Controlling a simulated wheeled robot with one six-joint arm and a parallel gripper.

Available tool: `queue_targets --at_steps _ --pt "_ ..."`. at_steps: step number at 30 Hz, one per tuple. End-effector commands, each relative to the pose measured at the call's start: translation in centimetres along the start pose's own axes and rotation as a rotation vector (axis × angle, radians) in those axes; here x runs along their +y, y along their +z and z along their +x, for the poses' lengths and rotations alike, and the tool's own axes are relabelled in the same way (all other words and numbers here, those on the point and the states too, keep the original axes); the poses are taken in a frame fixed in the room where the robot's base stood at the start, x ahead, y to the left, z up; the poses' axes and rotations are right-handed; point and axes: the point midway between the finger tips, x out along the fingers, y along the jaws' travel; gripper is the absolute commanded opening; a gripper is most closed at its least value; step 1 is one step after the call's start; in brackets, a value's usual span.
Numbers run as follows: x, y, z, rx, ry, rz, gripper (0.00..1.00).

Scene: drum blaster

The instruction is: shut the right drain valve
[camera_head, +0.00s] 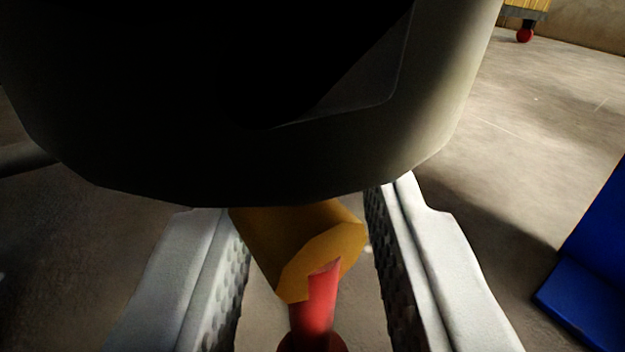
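A drain valve shows at the bottom middle of the head camera view, with a yellow-orange pipe body (325,245) and a red handle (319,300). My gripper (305,275) has its two grey, ridged fingers on either side of the valve. The fingers are apart, with a gap showing between the valve and each finger. The lower end of the red handle runs to a darker red part at the bottom edge of the view. The dark rounded body of my arm covers the upper middle and hides what lies behind it.
A blue object (598,275) stands on the floor at the right edge. A small red ball-like part (524,34) hangs under a yellow slatted thing (528,6) at the top right. The concrete floor (530,130) between them is clear.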

Motion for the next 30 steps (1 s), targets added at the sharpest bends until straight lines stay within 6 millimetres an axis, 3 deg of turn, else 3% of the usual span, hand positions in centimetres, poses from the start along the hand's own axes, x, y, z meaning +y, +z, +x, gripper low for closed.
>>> queue_targets --at_steps 4,9,16,30 --pt "-0.01 0.00 -0.01 0.000 0.000 0.000 0.29" --pt "-0.01 -0.01 -0.02 0.000 0.000 0.000 0.00" --pt "0.03 0.06 -0.01 0.012 0.000 -0.018 0.00" --pt "0.43 -0.38 0.30 0.153 0.010 -0.228 0.00"
